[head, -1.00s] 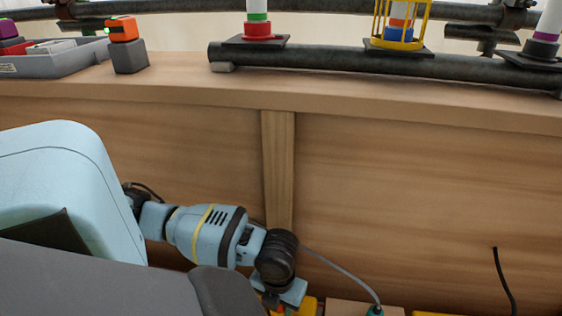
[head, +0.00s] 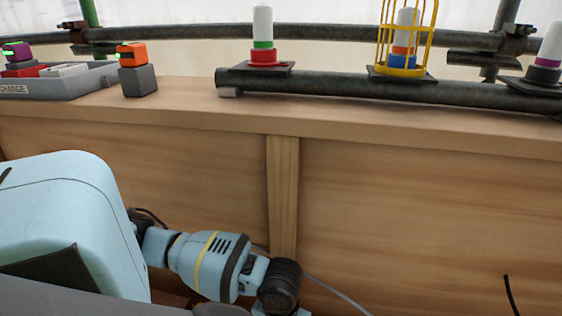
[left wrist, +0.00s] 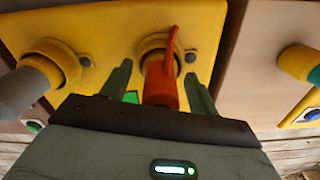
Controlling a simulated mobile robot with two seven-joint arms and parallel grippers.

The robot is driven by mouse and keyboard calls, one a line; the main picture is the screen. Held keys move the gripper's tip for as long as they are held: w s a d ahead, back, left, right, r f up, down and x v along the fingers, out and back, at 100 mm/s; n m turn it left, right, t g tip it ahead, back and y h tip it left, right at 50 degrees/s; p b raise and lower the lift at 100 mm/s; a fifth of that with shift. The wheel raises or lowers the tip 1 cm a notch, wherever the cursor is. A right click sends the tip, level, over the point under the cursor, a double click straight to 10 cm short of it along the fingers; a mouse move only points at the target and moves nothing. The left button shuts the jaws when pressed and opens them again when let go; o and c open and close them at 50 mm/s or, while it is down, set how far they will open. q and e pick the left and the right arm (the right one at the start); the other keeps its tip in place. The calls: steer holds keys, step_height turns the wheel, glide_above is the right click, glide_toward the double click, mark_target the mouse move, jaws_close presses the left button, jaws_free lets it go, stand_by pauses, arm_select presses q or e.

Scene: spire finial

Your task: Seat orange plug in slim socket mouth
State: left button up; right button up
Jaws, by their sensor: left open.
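In the left wrist view the orange plug (left wrist: 161,85), red-orange with a thin upright lever, stands at the middle collared mouth (left wrist: 148,43) of a yellow housing (left wrist: 110,28). I cannot tell how deep it sits, or whether this mouth is the slim one. My left gripper (left wrist: 158,72) is open, its green fingers on either side of the plug with gaps showing. In the head view my left arm reaches down past the bottom edge, so the gripper is cut off there. My right gripper is not in view.
A grey plug (left wrist: 20,92) at the left collar and a teal-ended yellow fitting (left wrist: 299,62) at right flank the plug. In the head view a wooden bench (head: 400,200) carries a grey charging tray (head: 80,86), an orange-topped block (head: 136,80) and lamp stacks (head: 263,40) along a pipe.

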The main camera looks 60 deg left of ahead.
arm_select(q)
step_height(320, 180, up, 11)
steer(key=p, duration=0.4)
steer(key=shift+f+p, duration=0.2)
steer(key=shift+p, duration=0.15)
steer(key=shift+r, duration=0.65)
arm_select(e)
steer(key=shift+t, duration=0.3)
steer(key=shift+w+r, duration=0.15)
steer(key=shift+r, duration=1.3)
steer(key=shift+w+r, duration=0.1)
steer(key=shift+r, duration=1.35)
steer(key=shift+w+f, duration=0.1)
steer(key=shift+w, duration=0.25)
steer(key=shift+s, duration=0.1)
